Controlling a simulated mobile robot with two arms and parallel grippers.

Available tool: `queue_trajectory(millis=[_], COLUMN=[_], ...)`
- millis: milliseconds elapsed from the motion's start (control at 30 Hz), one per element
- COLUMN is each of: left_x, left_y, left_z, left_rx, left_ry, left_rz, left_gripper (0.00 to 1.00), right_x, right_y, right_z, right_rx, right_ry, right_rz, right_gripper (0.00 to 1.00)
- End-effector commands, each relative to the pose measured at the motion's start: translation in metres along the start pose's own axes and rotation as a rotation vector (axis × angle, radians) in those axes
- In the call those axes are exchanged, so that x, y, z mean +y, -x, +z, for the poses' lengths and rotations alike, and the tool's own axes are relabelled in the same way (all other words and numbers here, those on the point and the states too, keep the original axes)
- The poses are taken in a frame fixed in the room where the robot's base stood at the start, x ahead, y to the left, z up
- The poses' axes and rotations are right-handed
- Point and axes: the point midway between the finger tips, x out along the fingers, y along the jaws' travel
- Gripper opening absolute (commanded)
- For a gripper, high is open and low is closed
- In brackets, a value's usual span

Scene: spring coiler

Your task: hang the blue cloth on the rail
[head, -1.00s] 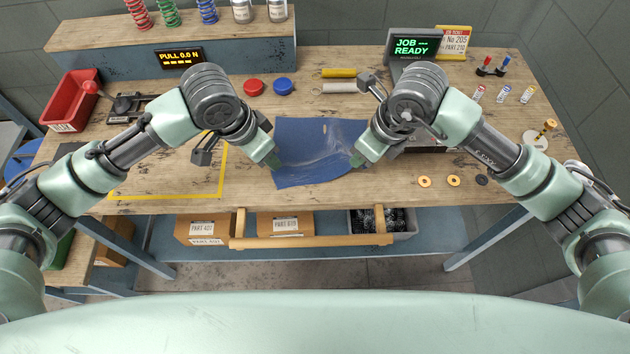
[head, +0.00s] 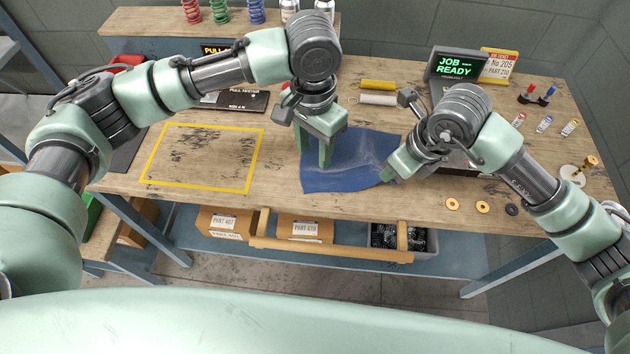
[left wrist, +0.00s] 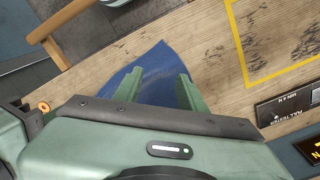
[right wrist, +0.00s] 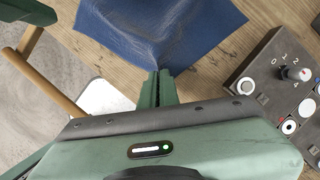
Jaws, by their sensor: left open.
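The blue cloth (head: 345,178) lies creased near the front edge of the bench, with its right end drawn to my right gripper (head: 388,175). The right fingers are close together on the cloth's edge, as the right wrist view (right wrist: 160,85) also shows. My left gripper (head: 325,155) points down over the cloth's left part, fingers spread apart. In the left wrist view the cloth (left wrist: 150,80) shows between and beyond the open fingers; contact cannot be told. The wooden rail (head: 330,250) runs along the bench front below the top, on two end brackets.
A yellow taped rectangle (head: 203,188) lies empty on the left. Washers (head: 483,207) lie on the right. A dark control box (right wrist: 275,85) stands near the right gripper. Cartons (head: 225,222) and a grey bin (head: 385,237) sit on the shelf behind the rail.

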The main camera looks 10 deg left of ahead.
Motion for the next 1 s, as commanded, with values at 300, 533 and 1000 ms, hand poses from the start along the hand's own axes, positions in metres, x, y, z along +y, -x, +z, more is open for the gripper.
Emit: queue_trajectory(millis=[300,533,1000], left_x=[0.000,0.000,0.000], left_y=[-0.033,-0.067,-0.098], left_z=[0.001,0.002,0.001], left_rx=[-0.010,-0.010,-0.006], left_ry=[0.007,0.006,0.005], left_rz=[-0.003,-0.004,-0.003], left_gripper=[0.41,0.41,0.41], right_x=[0.000,0.000,0.000], right_y=[0.000,0.000,0.000], right_z=[0.000,0.000,0.000], right_rx=[0.000,0.000,0.000], right_ry=[0.000,0.000,0.000], right_rz=[0.000,0.000,0.000], right_gripper=[0.00,0.00,0.00])
